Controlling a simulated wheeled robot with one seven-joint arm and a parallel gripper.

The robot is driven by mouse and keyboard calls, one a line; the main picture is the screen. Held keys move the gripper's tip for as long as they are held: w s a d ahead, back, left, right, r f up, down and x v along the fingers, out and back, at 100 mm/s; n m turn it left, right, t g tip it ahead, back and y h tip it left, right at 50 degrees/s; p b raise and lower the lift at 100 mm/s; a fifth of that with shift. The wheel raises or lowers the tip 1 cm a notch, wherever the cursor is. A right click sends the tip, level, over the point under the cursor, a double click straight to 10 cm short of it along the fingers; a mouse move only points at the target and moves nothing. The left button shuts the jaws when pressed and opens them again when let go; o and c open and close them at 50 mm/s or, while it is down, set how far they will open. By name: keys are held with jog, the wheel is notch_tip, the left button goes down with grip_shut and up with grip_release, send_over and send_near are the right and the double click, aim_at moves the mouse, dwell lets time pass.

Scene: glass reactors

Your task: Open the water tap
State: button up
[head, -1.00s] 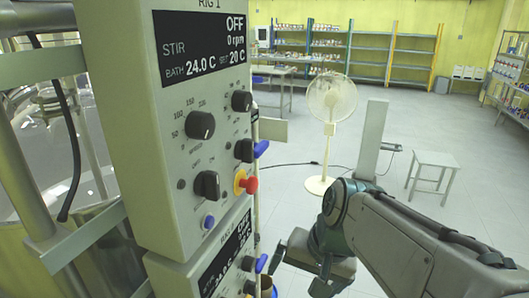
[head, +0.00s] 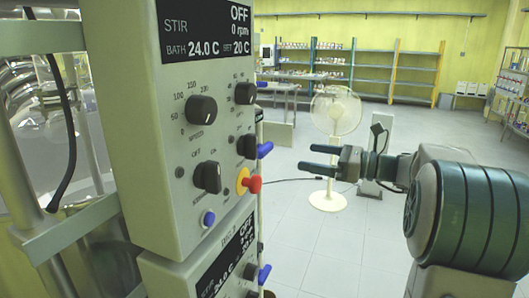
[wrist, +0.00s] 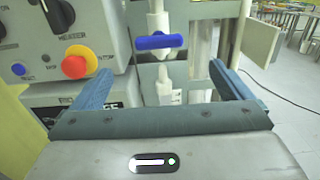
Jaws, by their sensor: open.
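A tap with a blue lever handle (wrist: 158,41) on white pipework is in the upper middle of the wrist view. The handle lies crosswise, nearly level. In the head view, a blue handle (head: 265,150) sticks out past the right edge of the upper control box, and another blue handle (head: 264,273) shows lower down by the second box. My gripper (head: 308,156) is open and empty, its fingers pointing left towards the rig, to the right of the upper handle with a gap between. In the wrist view the tap handle lies beyond and between the two fingers.
The control box (head: 150,215) has black knobs and a red emergency button (head: 253,184) on its right side, close to the upper handle. A white fan (head: 335,112) stands on the floor behind my gripper. Open floor lies to the right, with shelves (head: 380,72) at the back.

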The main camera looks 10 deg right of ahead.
aim_at(269, 150)
jog(key=p+x, duration=0.2)
jog(key=x, duration=1.1)
jog(key=shift+w+a, duration=0.1)
jog(key=shift+a, duration=0.1)
jog(key=shift+f, duration=0.1)
jog(key=c, duration=1)
